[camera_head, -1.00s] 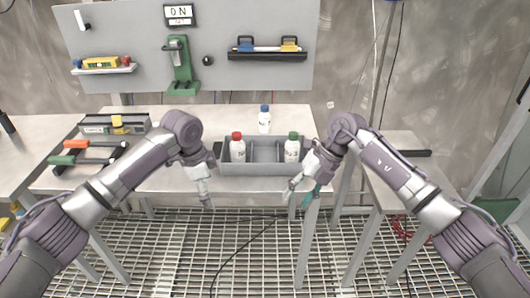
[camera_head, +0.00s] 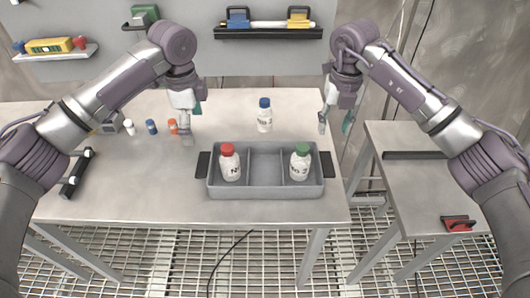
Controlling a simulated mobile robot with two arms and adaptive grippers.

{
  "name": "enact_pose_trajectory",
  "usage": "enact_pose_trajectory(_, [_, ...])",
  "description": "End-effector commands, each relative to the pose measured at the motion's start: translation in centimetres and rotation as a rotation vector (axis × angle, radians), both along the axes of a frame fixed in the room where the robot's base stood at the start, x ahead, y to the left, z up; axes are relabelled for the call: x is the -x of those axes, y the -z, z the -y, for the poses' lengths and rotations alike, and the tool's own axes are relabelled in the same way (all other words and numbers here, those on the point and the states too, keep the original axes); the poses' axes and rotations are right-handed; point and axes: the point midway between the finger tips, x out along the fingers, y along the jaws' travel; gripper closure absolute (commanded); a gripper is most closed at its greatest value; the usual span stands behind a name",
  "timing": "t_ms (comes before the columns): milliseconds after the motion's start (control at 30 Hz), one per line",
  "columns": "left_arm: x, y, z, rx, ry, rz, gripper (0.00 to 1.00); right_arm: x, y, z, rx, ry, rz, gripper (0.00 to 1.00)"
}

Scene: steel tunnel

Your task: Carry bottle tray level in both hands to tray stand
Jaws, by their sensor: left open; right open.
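The grey bottle tray (camera_head: 265,192) sits on the steel table, with a dark handle at each end. A red-capped bottle (camera_head: 230,165) stands in its left compartment and a green-capped bottle (camera_head: 300,165) in its right one. The middle compartment is empty. A blue-capped bottle (camera_head: 264,115) stands on the table behind the tray. My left gripper (camera_head: 192,122) is open and empty, behind and left of the left handle (camera_head: 203,165). My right gripper (camera_head: 335,122) is open and empty, behind the right handle (camera_head: 327,164). I cannot tell which thing is the tray stand.
Small capped items (camera_head: 151,127) stand on the table at left, near a dark bar (camera_head: 76,173). A side table (camera_head: 425,190) at right bears a black bar (camera_head: 415,155) and a red-and-black object (camera_head: 457,224). A gap with grating separates the tables. A wall panel stands behind.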

Motion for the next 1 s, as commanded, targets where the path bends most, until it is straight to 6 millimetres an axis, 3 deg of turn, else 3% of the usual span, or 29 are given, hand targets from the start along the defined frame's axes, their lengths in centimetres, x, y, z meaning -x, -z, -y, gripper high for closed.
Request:
enact_pose_trajectory(467, [0.0,0.7,0.0,0.0,-0.001,0.0,0.0,0.0,0.8,0.0,0.0,0.0,-0.001,0.52])
enact_pose_trajectory(1000, [0.2,10.4,0.0,-0.001,-0.001,-0.001,0.0,0.2,10.5,0.0,-0.001,0.001,-0.003,0.52])
